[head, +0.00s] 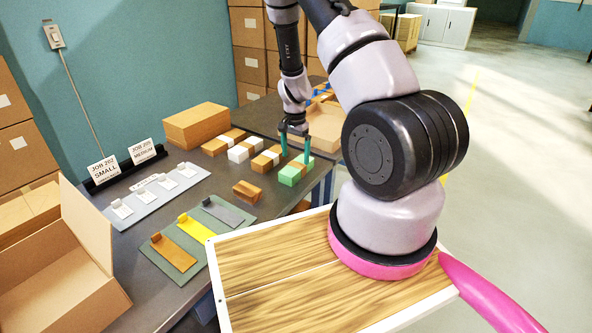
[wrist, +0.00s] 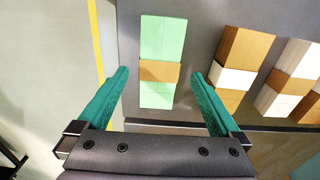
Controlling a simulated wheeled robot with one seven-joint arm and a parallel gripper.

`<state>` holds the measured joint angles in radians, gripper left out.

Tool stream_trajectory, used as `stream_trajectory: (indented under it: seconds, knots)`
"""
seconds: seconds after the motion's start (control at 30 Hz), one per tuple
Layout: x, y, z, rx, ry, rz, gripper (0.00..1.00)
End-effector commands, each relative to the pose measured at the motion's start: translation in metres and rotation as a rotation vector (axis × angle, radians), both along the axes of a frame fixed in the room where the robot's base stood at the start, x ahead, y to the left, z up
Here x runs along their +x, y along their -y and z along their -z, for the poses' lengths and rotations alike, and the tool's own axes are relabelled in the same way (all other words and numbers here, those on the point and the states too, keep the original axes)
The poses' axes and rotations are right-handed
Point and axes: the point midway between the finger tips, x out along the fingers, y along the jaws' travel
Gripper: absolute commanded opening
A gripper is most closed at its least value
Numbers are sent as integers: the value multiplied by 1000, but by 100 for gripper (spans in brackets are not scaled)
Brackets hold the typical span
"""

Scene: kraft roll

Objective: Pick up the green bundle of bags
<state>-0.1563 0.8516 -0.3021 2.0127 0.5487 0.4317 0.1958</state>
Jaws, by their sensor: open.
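The green bundle of bags (head: 292,173) lies on the dark table near its right edge, with a brown band around its middle. In the wrist view the green bundle (wrist: 160,97) lies between and beyond the two teal fingers. My gripper (head: 296,147) is open above the bundle; its fingers also show in the wrist view (wrist: 163,90), one on each side of the bundle's near end. I cannot tell whether either finger touches it. Nothing is held.
A small brown block (head: 247,192) and a mat with coloured strips (head: 190,240) lie nearer. An open cardboard box (head: 70,270) stands at lower left.

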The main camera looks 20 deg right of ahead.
Motion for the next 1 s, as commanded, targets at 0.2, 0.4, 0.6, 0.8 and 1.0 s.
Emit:
stream_trajectory:
  seconds: [0.2,0.4,0.6,0.8,1.0]
  knots:
    - [1,2,18,1,-2,-1,100]
    - [5,7,47,1,-2,0,100]
    - [6,8,60,1,1,-1,100]
    - [6,7,60,1,1,-1,92]
    - [6,7,60,1,0,-1,16]
